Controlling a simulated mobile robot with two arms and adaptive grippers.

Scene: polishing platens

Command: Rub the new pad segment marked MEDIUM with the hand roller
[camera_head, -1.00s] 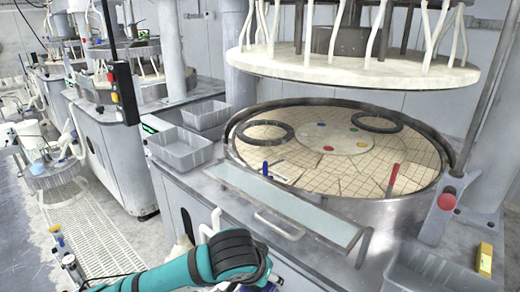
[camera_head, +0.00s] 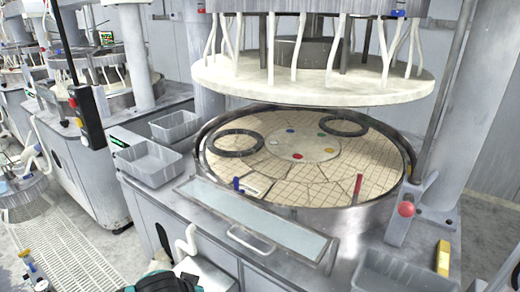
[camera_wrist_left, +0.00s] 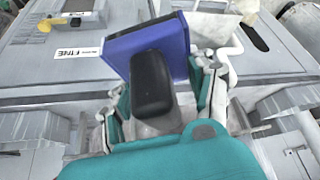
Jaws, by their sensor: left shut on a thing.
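The platen (camera_head: 330,190) in the head view carries a tan pad of gridded segments. A paler wedge-shaped piece (camera_head: 257,186) lies at its near left edge, beside an upright blue tool (camera_head: 237,184). I cannot read MEDIUM on any segment. My left gripper (camera_wrist_left: 162,95) in the left wrist view is shut on a blue block with a rounded black part (camera_wrist_left: 151,82); I cannot tell whether this is the hand roller. In the head view only part of my left arm shows at the bottom edge. My right gripper is not in view.
A raised white upper plate (camera_head: 310,80) hangs over the platen. Two dark rings (camera_head: 235,143) lie on the pad, and an upright red tool (camera_head: 358,184) stands at its front right. A long glass-topped shelf (camera_head: 255,215) lies in front. Grey bins (camera_head: 150,165) stand at left.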

